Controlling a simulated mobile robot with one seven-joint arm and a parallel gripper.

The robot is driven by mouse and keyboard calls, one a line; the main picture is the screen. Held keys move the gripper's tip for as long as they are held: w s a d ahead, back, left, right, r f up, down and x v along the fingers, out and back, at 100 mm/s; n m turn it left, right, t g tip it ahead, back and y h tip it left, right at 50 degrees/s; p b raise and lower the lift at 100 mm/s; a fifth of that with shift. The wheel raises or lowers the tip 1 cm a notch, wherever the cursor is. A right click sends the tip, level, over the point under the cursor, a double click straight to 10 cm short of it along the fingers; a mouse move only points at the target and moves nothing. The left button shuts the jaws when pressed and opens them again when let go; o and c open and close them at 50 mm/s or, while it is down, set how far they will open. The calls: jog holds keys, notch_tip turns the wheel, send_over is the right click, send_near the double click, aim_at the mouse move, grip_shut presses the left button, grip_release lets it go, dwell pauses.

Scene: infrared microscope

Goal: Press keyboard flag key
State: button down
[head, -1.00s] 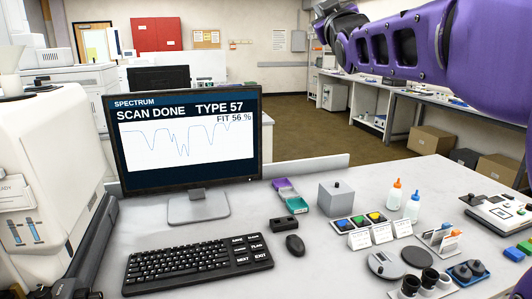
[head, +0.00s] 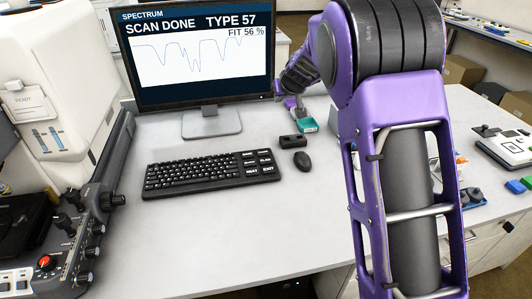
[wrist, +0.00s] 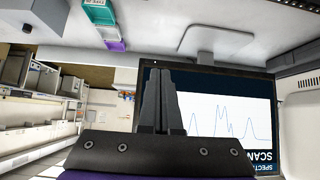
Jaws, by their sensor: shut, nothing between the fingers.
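The black keyboard (head: 208,171) lies on the white desk in front of the monitor (head: 200,55). Its large labelled keys (head: 258,164) form a block at the right end. The labels are small; the flag key seems to be the middle one of the right column. My gripper (wrist: 161,75) shows in the wrist view with its fingers together and nothing between them. It points past the monitor. In the head view my arm reaches down the right side, with its far end beside the monitor's right edge, behind and above the keyboard; the fingertips are not clear there.
A mouse (head: 302,161) and a small black block (head: 293,141) lie right of the keyboard. A green tray (head: 307,125) sits behind them. The white instrument (head: 60,85) and a knobbed control panel (head: 75,235) stand at left. Desk in front of the keyboard is clear.

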jog(key=s+a+f+m+g+y, duration=0.2)
jog(key=s+a+f+g+y, duration=0.1)
jog(key=f, duration=0.7)
jog(key=shift+s+a+y, duration=0.2)
jog(key=shift+a+y, duration=0.05)
jog(key=shift+y, duration=0.45)
jog(key=shift+f, duration=0.1)
jog(key=b, duration=0.4)
send_over(268, 162)
notch_tip(268, 162, down, 7)
jog(key=shift+f, duration=0.8)
jog(key=shift+f, duration=0.1)
dwell(0.3)
jog(key=shift+f, duration=0.35)
